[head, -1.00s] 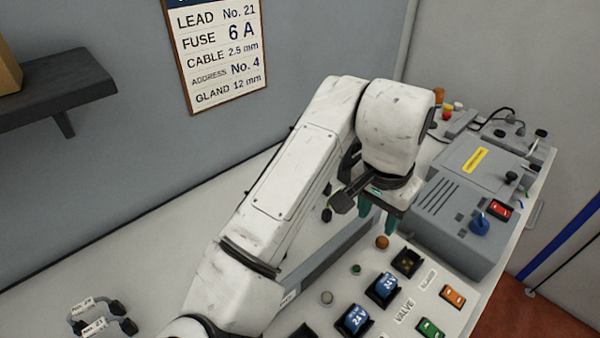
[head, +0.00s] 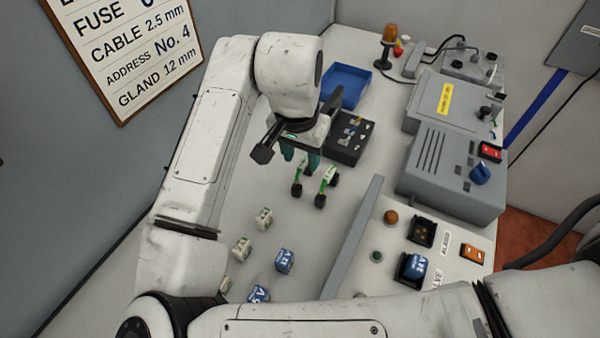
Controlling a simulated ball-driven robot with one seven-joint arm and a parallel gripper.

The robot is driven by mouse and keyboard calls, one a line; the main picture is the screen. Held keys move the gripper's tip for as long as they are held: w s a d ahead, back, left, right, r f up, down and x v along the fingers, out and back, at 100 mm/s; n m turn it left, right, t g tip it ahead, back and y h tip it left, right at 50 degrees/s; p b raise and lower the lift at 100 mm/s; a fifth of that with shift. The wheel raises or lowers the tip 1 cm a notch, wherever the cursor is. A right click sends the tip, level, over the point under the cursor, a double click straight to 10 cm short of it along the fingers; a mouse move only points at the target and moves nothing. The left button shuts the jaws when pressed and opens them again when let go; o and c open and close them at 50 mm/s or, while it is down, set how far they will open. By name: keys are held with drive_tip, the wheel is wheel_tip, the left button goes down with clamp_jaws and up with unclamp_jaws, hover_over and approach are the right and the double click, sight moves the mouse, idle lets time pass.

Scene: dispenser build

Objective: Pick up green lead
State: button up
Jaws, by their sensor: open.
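The green lead (head: 327,175) lies on the bench in the head view, with green lengths, a white label and black plug ends. My gripper (head: 301,158) has two teal fingers, set apart and pointing down. It appears just above and behind the lead in the picture, with nothing seen between the fingers. The fingers and wrist hide part of the lead's far side. I cannot tell the exact height of the fingertips over it.
A black tray of small parts (head: 349,138) and a blue bin (head: 346,84) stand behind the lead. Blue blocks (head: 284,261) and white blocks (head: 241,249) lie nearer. A grey upright strip (head: 353,238) and the grey machine (head: 445,165) are to the right.

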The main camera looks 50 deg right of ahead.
sight(303, 162)
drive_tip(key=shift+w+d+f+p, duration=0.1)
drive_tip(key=shift+d+f, duration=0.15)
drive_tip(key=shift+f, duration=0.8)
drive_tip(key=shift+w+d+f+p, duration=0.1)
drive_tip(key=shift+d+f, duration=0.1)
drive_tip(key=shift+f, duration=0.85)
drive_tip(key=shift+w+d+f+p, duration=0.1)
drive_tip(key=shift+d+f, duration=0.15)
drive_tip(key=shift+f, duration=0.8)
clamp_jaws()
